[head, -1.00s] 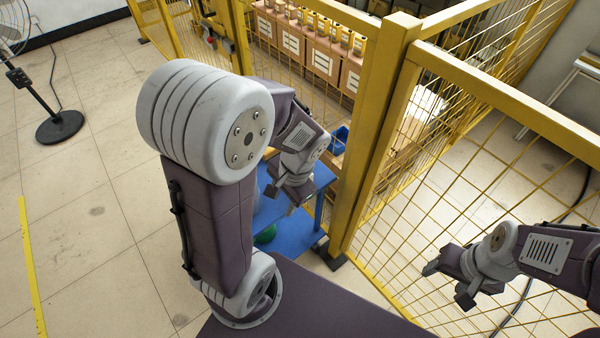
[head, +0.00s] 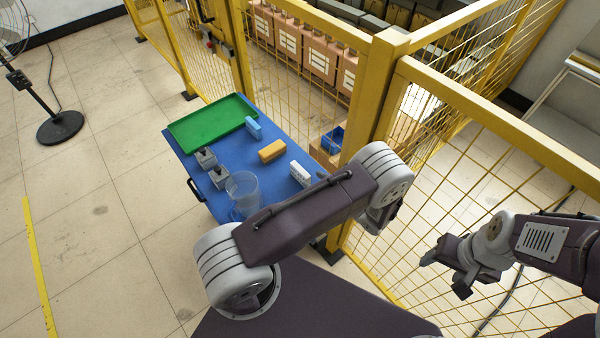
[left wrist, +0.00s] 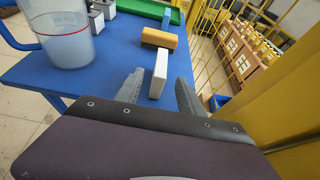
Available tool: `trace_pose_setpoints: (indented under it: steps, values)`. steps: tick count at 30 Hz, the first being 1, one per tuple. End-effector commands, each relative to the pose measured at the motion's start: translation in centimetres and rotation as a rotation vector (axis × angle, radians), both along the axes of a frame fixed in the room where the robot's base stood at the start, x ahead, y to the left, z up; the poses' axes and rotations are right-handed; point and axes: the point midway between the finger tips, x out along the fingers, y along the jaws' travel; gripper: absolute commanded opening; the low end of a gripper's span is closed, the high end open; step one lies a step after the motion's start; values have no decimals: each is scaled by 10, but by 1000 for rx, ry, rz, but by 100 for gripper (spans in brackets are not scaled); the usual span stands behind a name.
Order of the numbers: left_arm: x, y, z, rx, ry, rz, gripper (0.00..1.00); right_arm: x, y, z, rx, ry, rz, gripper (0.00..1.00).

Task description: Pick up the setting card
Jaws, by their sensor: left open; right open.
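A white upright block (head: 300,173) stands near the right edge of the blue table; in the left wrist view (left wrist: 159,74) it is seen between my fingers. It may be the setting card; no label is readable. An orange block (head: 272,151) and a light blue block (head: 254,128) stand further back. My left gripper (left wrist: 160,80) is open, its fingers pointing towards the white block; contact is not clear. In the head view my left arm hides it. My right gripper (head: 446,276) is open and empty, in front of the fence at right.
The blue table (head: 215,150) bears a green tray (head: 212,122), two small grey blocks (head: 206,158) and a clear beaker (head: 243,188) at front. A yellow fence post (head: 372,90) rises close to the table's right side. Boxes (head: 320,58) stand behind the fence.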

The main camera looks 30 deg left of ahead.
Motion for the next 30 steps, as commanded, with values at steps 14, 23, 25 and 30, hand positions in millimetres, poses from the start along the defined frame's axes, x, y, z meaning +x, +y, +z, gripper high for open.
trace_pose_setpoints:
  steps: [14, 23, 25, 30]
  values:
    - [16, 44, -23, -1, 3, 8, 45, 0, 0, 12, 0, 0, 0, 62]
    - [30, 74, -43, -2, 1, 5, 45, 0, 0, 18, 0, 0, 0, 62]
    - [30, 74, -43, -2, 0, 4, 45, 0, 0, 17, 0, 0, 0, 62]
    - [30, 73, -43, -2, 0, 4, 26, 0, 0, 17, 0, 0, 0, 62]
